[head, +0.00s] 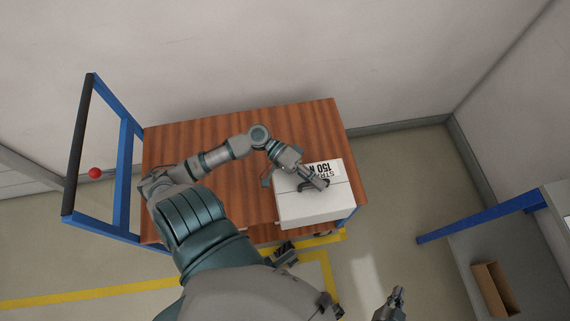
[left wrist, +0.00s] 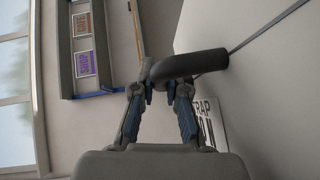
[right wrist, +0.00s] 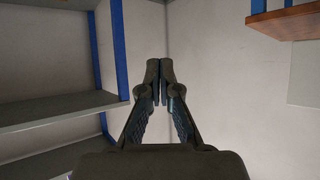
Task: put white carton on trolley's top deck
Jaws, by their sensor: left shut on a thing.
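The white carton (head: 310,208) has a printed label and a dark handle on top. It is over the right front part of the trolley's brown top deck (head: 215,130); I cannot tell if it touches the deck. My left gripper (head: 318,184) is shut on the dark handle (left wrist: 195,66), with the carton's white face (left wrist: 275,100) at the right of the left wrist view. My right gripper (head: 398,293) is shut and empty, off the trolley's right front; its fingertips (right wrist: 159,70) meet in the right wrist view.
The trolley's blue push frame (head: 122,175) with a dark bar stands at the left. A red ball (head: 95,173) shows by it. A shelf unit with a blue post (head: 480,217) and an open brown box (head: 495,288) stands at the right. Walls lie behind.

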